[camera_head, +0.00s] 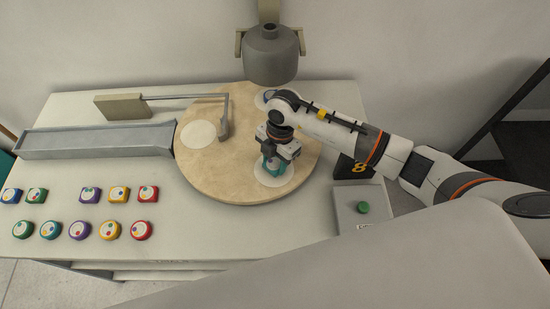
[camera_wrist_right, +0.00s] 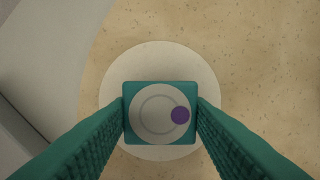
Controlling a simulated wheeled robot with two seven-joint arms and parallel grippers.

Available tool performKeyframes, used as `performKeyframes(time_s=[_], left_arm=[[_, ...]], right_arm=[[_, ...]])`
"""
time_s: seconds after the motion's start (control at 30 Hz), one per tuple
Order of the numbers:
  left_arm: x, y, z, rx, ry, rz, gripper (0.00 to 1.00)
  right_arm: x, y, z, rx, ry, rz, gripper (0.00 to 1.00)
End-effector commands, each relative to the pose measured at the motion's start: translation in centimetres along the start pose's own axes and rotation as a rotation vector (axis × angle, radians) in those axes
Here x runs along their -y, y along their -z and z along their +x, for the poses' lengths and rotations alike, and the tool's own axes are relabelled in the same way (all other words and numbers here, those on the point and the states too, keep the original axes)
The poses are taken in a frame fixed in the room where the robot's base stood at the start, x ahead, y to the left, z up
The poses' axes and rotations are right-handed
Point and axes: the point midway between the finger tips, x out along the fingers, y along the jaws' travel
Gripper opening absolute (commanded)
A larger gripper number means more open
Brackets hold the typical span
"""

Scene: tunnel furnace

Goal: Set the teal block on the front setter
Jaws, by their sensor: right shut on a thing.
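My right gripper (camera_head: 273,163) is over the front white setter (camera_head: 262,179) on the round tan turntable. In the right wrist view its teal fingers close on both sides of the teal block (camera_wrist_right: 131,135), which is square with a pale round face and a purple dot. The block lies within the outline of the front setter (camera_wrist_right: 159,60), seen from above. In the head view the fingers hide most of the block. I cannot tell whether its underside touches the setter. My left gripper is not in view.
The turntable (camera_head: 235,190) has a bare setter (camera_head: 198,134) at left and another partly hidden behind my arm. Several coloured blocks (camera_head: 90,194) stand at left. A green button (camera_head: 363,207) is at right.

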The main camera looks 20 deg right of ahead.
Motion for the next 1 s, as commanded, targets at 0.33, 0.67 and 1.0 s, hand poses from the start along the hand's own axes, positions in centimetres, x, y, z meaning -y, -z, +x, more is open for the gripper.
performKeyframes(time_s=[0.33,0.67,1.0], left_arm=[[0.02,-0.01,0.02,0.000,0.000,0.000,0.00],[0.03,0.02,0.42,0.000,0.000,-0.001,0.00],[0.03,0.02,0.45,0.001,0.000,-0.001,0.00]], right_arm=[[0.00,-0.01,0.03,0.000,0.000,0.000,0.21],[-0.01,0.08,0.65,0.000,0.000,0.000,0.21],[-0.02,0.10,0.75,0.000,0.000,0.000,0.68]])
